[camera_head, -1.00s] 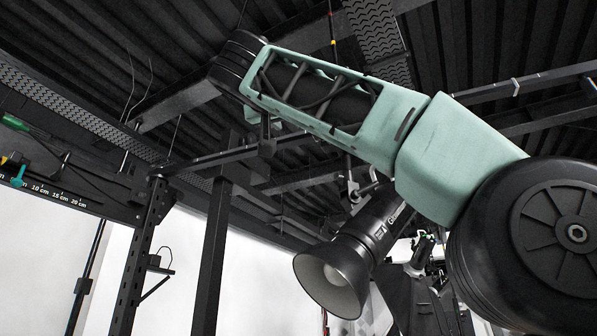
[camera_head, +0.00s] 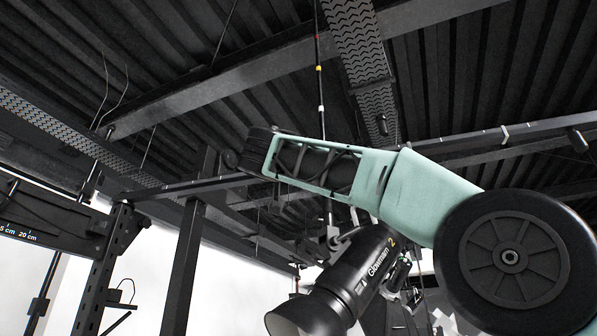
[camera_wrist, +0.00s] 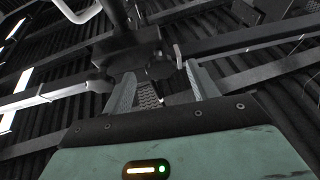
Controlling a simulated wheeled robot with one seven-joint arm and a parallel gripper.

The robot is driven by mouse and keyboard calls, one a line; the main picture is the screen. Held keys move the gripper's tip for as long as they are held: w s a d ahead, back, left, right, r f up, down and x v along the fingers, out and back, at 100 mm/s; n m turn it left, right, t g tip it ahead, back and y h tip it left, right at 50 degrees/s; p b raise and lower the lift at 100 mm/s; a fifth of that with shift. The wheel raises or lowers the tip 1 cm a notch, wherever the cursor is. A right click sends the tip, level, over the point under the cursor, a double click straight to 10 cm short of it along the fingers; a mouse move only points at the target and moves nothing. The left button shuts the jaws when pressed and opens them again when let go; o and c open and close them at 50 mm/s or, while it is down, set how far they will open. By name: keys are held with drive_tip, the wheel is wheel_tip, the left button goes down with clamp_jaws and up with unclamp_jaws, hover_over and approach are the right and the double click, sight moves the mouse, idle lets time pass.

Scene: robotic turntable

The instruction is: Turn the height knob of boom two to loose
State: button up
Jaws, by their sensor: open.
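My gripper (camera_wrist: 162,88) shows in the wrist view with its two grey fingers apart and nothing between them. Just beyond the fingertips is a dark clamp block (camera_wrist: 122,58) on a bar. A dark rounded part (camera_wrist: 159,66), possibly the height knob, sits at the block's right, roughly in line with the gap between the fingers. It appears apart from them. I cannot read any label or its setting. In the head view my arm reaches up left toward a dark horizontal boom (camera_head: 190,188); my gripper cannot be made out there.
A black studio lamp (camera_head: 365,272) marked with a 2 hangs below my arm. A dark upright post (camera_head: 183,255) and a perforated post (camera_head: 105,245) stand at the left. Ceiling beams (camera_head: 215,92) run overhead. A pale bar (camera_wrist: 50,92) crosses the wrist view at left.

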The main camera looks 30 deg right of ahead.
drive_tip(key=shift+p+x, duration=0.5)
drive_tip(key=shift+x, duration=0.65)
drive_tip(key=shift+c, duration=0.3)
drive_tip(key=c, duration=0.9)
drive_tip(key=shift+f+n+y+b, duration=0.1)
drive_tip(key=shift+n+y+b, duration=0.2)
drive_tip(key=shift+n, duration=0.3)
drive_tip(key=n+y+p, duration=0.1)
drive_tip(key=n+y, duration=0.1)
drive_tip(key=n, duration=0.4)
drive_tip(key=n+y+p, duration=0.1)
drive_tip(key=n+y, duration=0.2)
drive_tip(key=n, duration=0.4)
drive_tip(key=r+n+y+p, duration=0.1)
drive_tip(key=n+y, duration=0.2)
drive_tip(key=n, duration=0.4)
drive_tip(key=shift+s+d+p, duration=0.2)
drive_tip(key=shift+s+p, duration=0.05)
drive_tip(key=shift+p, duration=0.1)
drive_tip(key=shift+n, duration=0.3)
